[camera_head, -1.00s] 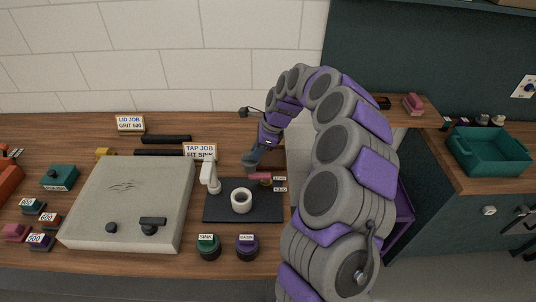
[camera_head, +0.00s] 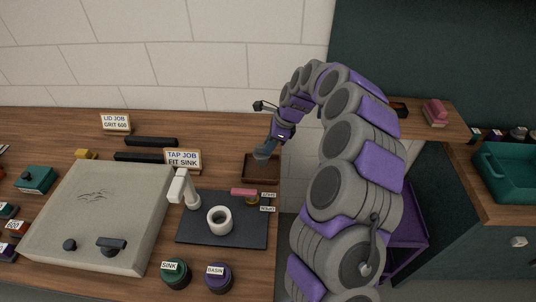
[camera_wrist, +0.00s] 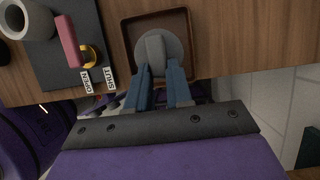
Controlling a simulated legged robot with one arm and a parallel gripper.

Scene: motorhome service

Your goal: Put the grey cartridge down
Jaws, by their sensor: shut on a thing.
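The grey cartridge (camera_wrist: 157,45), a round disc with a raised grip, is held between the two blue fingers of my gripper (camera_wrist: 160,84) in the wrist view. It appears over or inside a square brown tray (camera_wrist: 184,17), within its rim; I cannot tell whether it touches the tray floor. In the head view my gripper (camera_head: 268,146) points down at the tray (camera_head: 262,179), and the cartridge (camera_head: 262,155) shows as a small grey shape under the fingers.
Beside the tray lies a dark mat (camera_head: 190,232) with a white tap (camera_head: 181,187), a white ring (camera_head: 219,220) and a pink-handled valve (camera_head: 244,192) labelled OPEN and SHUT. The counter edge is close on the tray's right. A grey lid (camera_head: 100,215) lies left.

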